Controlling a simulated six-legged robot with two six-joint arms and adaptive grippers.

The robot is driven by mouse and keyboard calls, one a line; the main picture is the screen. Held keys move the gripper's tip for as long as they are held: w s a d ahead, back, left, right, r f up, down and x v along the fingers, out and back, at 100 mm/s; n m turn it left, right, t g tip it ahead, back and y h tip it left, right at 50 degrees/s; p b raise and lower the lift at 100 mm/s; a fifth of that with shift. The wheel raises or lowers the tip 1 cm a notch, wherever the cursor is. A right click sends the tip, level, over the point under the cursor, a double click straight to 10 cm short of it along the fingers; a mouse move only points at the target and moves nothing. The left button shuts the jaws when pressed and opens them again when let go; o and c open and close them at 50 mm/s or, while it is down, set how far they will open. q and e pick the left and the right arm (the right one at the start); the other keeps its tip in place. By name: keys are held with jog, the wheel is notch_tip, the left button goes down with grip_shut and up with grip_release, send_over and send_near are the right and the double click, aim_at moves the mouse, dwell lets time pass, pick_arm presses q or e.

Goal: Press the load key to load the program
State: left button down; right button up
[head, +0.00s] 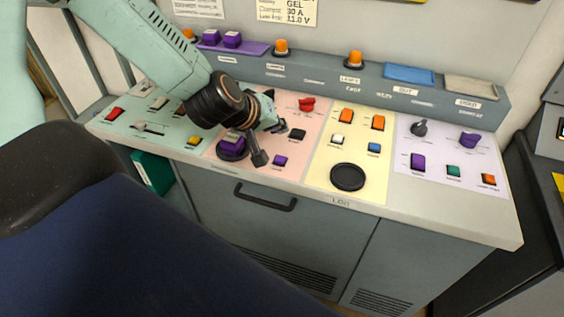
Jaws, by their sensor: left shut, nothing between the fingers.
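The console (228,178) carries several coloured keys, and their small labels are too blurred for me to tell which is the load key. My left gripper (276,124) is shut and empty, over the pink panel (289,117). It shows close to a black key (297,134), and I cannot tell if they touch. A purple key (280,160) lies nearer the front edge. A purple block (233,141) stands on a round black pad (231,155) left of the gripper. A dark stalk with a blocky end (258,158) shows beside it. My right gripper is not in view.
A yellow panel (326,155) holds orange, white and blue keys and an empty round black pad (347,177). A lilac panel (437,146) with knobs and keys lies right. Amber lamps (355,57) and trays, including a blue one (409,74), line the raised back ledge.

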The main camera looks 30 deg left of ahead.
aim_at(277, 160)
pick_arm(q)
jog(key=f, duration=0.1)
jog(key=f+b, duration=0.2)
jog(key=shift+s+a, duration=0.2)
jog(key=shift+a, duration=0.1)
jog(key=shift+f+b, duration=0.35)
jog(key=shift+b, duration=0.3)
jog(key=shift+d+f+b, duration=0.25)
jog(key=shift+f+b, duration=0.55)
jog(key=shift+f, duration=0.05)
jog(key=shift+w+f+b, duration=0.2)
jog(key=shift+f+b, duration=0.3)
jog(key=shift+f, duration=0.15)
jog(key=shift+s+a, duration=0.1)
jog(key=shift+a, duration=0.1)
jog(key=shift+d+r, duration=0.1)
jog(key=shift+d, duration=0.1)
jog(key=shift+a, duration=0.15)
